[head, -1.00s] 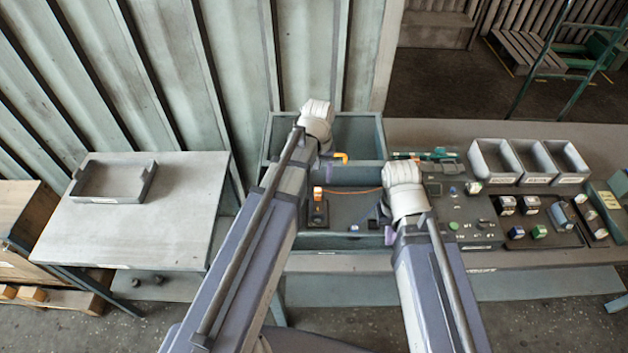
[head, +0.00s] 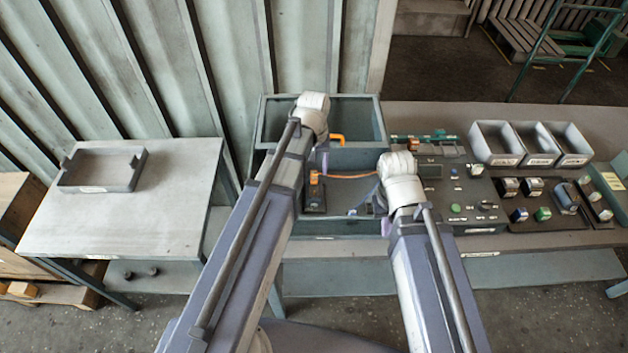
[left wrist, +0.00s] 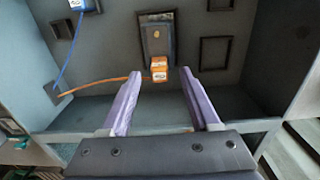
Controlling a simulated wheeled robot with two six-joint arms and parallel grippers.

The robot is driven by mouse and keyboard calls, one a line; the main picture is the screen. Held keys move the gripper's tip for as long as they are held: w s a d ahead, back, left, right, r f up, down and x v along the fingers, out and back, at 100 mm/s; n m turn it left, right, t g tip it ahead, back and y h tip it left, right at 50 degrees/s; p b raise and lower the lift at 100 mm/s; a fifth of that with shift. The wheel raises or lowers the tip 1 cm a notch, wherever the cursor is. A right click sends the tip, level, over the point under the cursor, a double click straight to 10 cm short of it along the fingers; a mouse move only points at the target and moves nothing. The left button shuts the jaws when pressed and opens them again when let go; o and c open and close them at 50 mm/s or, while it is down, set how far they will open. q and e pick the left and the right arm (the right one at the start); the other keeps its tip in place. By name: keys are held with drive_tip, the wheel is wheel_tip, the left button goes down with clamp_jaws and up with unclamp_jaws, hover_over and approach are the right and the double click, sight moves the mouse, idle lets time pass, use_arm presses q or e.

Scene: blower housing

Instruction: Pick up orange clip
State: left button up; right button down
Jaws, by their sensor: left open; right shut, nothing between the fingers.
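An orange clip (head: 314,178) sits on a dark upright holder in the grey workstation, with an orange wire running from it to the right. In the left wrist view the orange clip (left wrist: 158,65) has a white label and lies on a dark plate. The orange wire (left wrist: 95,86) leads left from it. My left gripper (left wrist: 160,78) is open, its purple fingers pointing at the clip, one on either side in the picture. Whether they touch it cannot be told. In the head view my left gripper (head: 322,163) is mostly behind its wrist. My right gripper (head: 386,228) is shut and empty, partly hidden.
An orange bent piece (head: 335,138) shows at the front edge of the deep grey bin (head: 262,125). A blue connector (left wrist: 80,4) with a blue wire lies nearby. A panel of small parts (head: 470,200) and grey bins (head: 497,160) stand right. A tray (head: 130,180) rests on the left table.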

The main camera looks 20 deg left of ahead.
sight(314, 172)
use_arm(q)
wheel_tip(314, 172, down, 3)
drive_tip(key=shift+f+b, duration=0.1)
drive_tip(key=shift+b, duration=0.95)
use_arm(e)
wheel_tip(314, 172, down, 3)
drive_tip(key=shift+r, duration=0.1)
use_arm(q)
clamp_jaws()
